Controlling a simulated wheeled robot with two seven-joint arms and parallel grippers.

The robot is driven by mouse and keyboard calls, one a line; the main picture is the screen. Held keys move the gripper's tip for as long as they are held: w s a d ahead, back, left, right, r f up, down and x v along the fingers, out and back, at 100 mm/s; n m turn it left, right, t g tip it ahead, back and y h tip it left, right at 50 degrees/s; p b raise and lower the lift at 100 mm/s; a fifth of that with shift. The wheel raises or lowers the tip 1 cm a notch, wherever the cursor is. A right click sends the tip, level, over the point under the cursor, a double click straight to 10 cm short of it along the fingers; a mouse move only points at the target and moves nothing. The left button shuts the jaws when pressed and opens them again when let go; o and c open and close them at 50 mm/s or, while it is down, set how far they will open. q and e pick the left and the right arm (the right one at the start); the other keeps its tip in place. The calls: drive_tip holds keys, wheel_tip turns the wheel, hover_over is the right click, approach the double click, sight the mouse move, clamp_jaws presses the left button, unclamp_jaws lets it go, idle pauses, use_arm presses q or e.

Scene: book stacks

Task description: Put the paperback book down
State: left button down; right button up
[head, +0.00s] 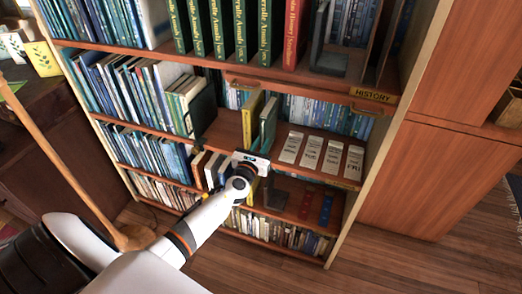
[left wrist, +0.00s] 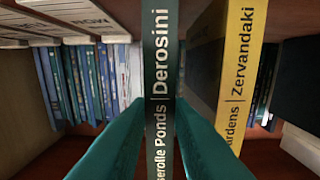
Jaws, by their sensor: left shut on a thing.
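The paperback book (left wrist: 160,75) is slim with a dark green spine, lettered "Derosini" and "Ponds" in the left wrist view. In the head view the green book (head: 268,123) is upright in the middle shelf bay, just right of a yellow book (head: 250,119). My left gripper (head: 255,158) reaches to the front of that bay. In the left wrist view its two teal fingers (left wrist: 160,125) are shut on the book, one on each side of the spine. I cannot tell whether the book's lower edge touches the shelf. My right gripper is out of view.
The yellow book (left wrist: 242,70) stands close beside the held book. White day cards (head: 310,152) lie on the shelf to the right, with blue books (head: 325,115) behind. Wooden uprights and a shelf board above, with a "HISTORY" label (head: 373,95), bound the bay.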

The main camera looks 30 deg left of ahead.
use_arm(q)
drive_tip(key=shift+w+f, duration=0.1)
drive_tip(key=shift+w, duration=0.15)
drive_tip(key=shift+s, duration=0.1)
drive_tip(key=shift+f, duration=0.15)
drive_tip(key=c, duration=1.3)
unclamp_jaws()
drive_tip(key=v, duration=1.2)
